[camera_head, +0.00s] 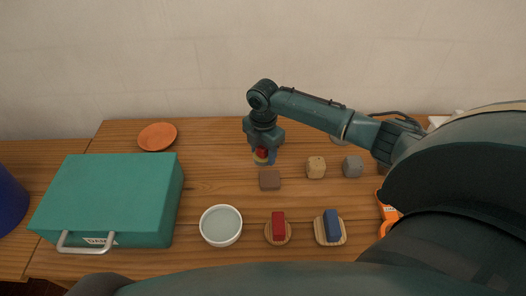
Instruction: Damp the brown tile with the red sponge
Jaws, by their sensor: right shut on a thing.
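The brown tile (269,180) lies flat on the wooden table near the middle. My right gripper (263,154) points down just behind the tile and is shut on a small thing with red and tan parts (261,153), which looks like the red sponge. The jaws hide much of it. A bit of blue shows beside it; I cannot tell what that belongs to. The held thing appears apart from the tile. A white bowl (221,240) with pale liquid stands in front of the tile, to the left. My left gripper is not in view.
A red block on a round wooden base (278,223) and a blue block on a squarish base (332,223) stand in front. Tan (316,168) and grey (352,167) lumps lie right of the tile. A teal case (112,198) fills the left; an orange plate (157,136) lies behind it.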

